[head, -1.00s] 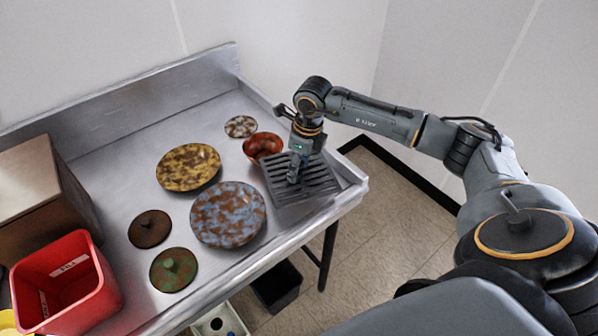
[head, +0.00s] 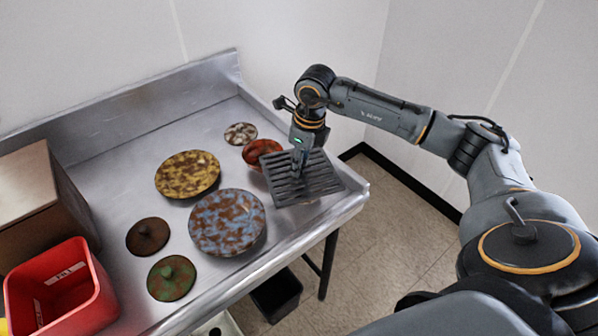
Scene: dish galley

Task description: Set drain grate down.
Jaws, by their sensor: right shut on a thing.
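The drain grate (head: 318,177) is a dark grey slatted square at the right end of the steel counter (head: 215,130). My right gripper (head: 296,172) points down onto the grate and is shut on it near its left side. The fingertips are small and partly hidden against the slats. I cannot tell whether the grate touches the counter or is slightly above it. My left gripper is not in view.
A red bowl (head: 259,150) is close beside the grate's upper left. A blue-brown plate (head: 228,222), a yellow-brown plate (head: 187,174), a small speckled dish (head: 240,133) and two lids (head: 148,236) lie further left. A red bin (head: 62,290) stands at the lower left.

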